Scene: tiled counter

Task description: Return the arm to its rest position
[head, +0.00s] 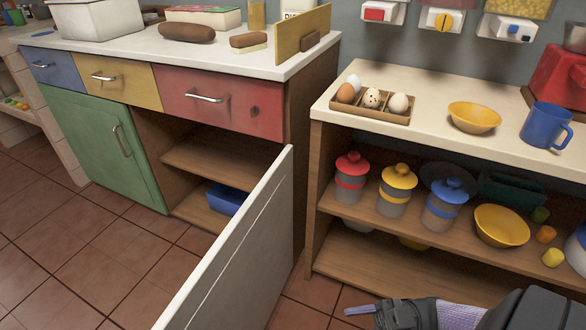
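My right gripper (362,309) shows at the bottom edge, right of centre, with its arm coming in from the lower right. Its thin finger points left, in front of the lower shelf of the right-hand unit, and nothing is seen held in it. I see it edge-on and partly cut off by the frame, so whether it is open or shut is unclear. My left gripper and arm are not in view.
A white cabinet door (232,255) stands open left of my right gripper. The shelf unit (350,262) holds lidded jars and a yellow bowl (501,226). An egg tray (371,108) and blue mug (546,125) sit above. Tiled floor (75,255) is clear at left.

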